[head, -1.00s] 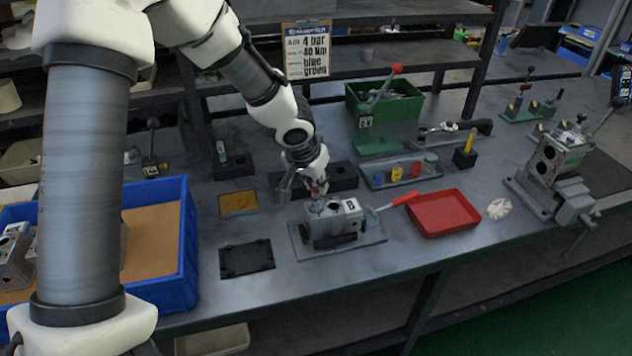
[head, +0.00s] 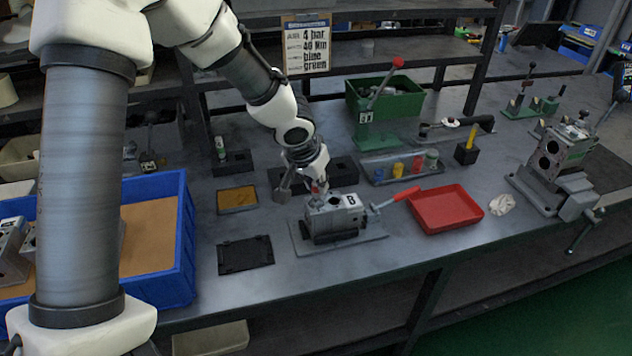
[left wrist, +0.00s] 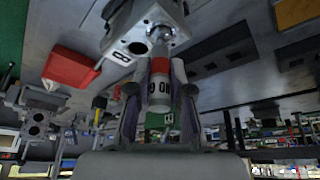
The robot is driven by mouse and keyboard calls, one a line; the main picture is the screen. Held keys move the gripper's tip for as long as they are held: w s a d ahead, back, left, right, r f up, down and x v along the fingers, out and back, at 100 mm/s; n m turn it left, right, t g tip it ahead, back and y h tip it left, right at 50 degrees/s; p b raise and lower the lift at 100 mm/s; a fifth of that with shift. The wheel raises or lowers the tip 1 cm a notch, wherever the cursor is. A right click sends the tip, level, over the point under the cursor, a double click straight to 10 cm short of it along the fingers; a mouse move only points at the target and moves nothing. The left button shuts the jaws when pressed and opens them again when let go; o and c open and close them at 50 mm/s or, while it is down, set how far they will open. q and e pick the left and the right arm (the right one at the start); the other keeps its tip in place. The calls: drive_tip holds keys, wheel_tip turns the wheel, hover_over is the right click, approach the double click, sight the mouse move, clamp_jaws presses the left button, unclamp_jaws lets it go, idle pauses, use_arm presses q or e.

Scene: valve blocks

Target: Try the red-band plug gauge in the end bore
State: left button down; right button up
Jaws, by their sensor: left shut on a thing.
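The grey valve block marked B (head: 345,218) sits on a flat plate (head: 372,231) on the bench; its face with bores also shows in the left wrist view (left wrist: 128,22). My left gripper (head: 317,187) is over the block's back left part. In the left wrist view my left gripper (left wrist: 162,80) is shut on the plug gauge (left wrist: 160,92), which has a red band and black lettering. The gauge's grey end meets the block at a bore; how deep it sits, I cannot tell. My right gripper is not in view.
A blue crate (head: 172,245) stands at left, a black mat (head: 245,255) in front. Colored pieces in a rack (head: 400,168) and a green bin (head: 387,97) stand behind. A clamped block (head: 558,160) is at right.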

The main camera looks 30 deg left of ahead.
use_arm(q)
drive_tip(key=shift+f+b, duration=0.4)
drive_tip(key=shift+b, duration=0.05)
idle(1.2)
wheel_tip(320, 180, up, 7)
drive_tip(key=p, duration=0.5)
drive_tip(key=shift+r+p, duration=0.2)
drive_tip(key=shift+p, duration=0.2)
drive_tip(key=shift+f, duration=0.15)
